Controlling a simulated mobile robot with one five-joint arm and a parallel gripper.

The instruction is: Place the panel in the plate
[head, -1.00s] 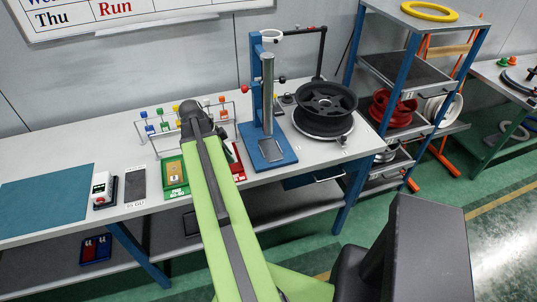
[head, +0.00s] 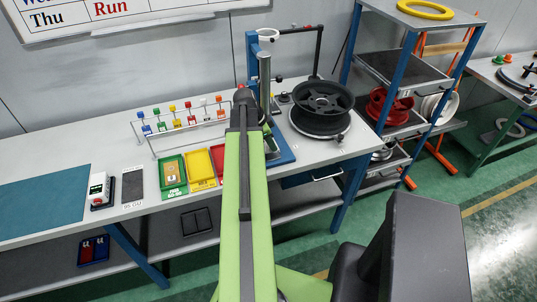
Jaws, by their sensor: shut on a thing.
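My green arm reaches up the middle of the head view, and its dark end stands in front of the blue press stand (head: 253,62). My gripper (head: 268,134) is small and mostly hidden behind the arm's end, low over the stand's base. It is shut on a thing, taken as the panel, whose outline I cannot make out. The stand's blue base plate (head: 286,155) shows to the right of the arm, with a grey patch on it. Whether the held panel touches the plate cannot be told.
Green (head: 172,176) and yellow (head: 199,170) trays lie left of my arm, with a red one partly hidden. A rack with coloured tags (head: 176,122) stands behind them. A black wheel (head: 323,99) sits right of the stand. The teal mat (head: 42,193) is clear.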

